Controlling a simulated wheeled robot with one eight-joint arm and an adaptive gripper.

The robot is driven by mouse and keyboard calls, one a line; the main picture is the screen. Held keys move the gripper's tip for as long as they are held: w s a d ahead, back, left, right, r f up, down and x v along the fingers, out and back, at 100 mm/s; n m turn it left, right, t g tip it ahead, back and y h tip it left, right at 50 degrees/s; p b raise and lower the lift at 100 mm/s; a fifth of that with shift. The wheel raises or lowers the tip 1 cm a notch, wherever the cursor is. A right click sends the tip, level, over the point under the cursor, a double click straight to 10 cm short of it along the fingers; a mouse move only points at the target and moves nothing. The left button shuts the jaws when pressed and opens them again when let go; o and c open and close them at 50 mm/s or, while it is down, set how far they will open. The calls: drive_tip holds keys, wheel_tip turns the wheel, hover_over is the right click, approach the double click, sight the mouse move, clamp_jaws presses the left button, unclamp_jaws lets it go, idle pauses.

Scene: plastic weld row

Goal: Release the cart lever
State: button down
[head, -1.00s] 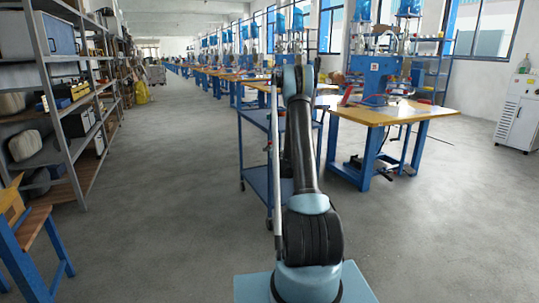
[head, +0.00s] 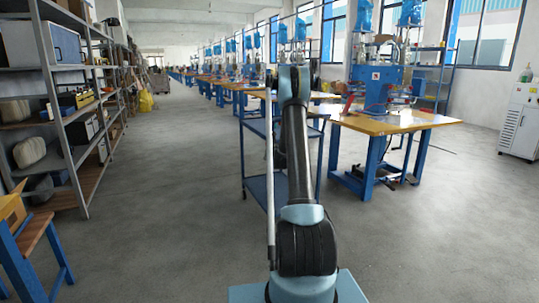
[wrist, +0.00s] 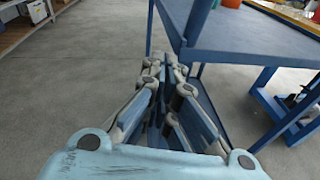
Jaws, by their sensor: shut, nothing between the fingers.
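The blue cart (head: 259,127) stands ahead in the head view, partly hidden behind my arm. It has an upper tray, a lower shelf and upright legs. In the wrist view its blue tray (wrist: 255,35) fills the upper right, with a leg running down beside my gripper. My gripper (wrist: 166,72) is shut and empty, its fingers close together just left of and below the tray corner. I cannot tell whether it touches the cart. I cannot make out a lever on the cart in either view. In the head view my gripper is not clearly visible behind my arm.
A wooden-topped workbench (head: 400,124) with a blue machine (head: 375,78) stands right of the cart. A grey shelf rack (head: 59,112) lines the left, with a blue-legged wooden table (head: 38,228) in front. The grey floor (head: 165,190) between is clear.

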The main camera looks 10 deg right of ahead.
drive_tip(key=shift+w+a+r, duration=0.15)
drive_tip(key=shift+w+r, duration=0.15)
drive_tip(key=shift+w, duration=0.3)
drive_tip(key=shift+w+a+r, duration=0.15)
drive_tip(key=shift+w+r, duration=0.2)
drive_tip(key=shift+w, duration=0.25)
drive_tip(key=shift+w+a+r, duration=0.15)
drive_tip(key=shift+w+r, duration=0.15)
drive_tip(key=shift+w, duration=0.3)
drive_tip(key=s+r, duration=0.9)
drive_tip(key=shift+s, duration=0.2)
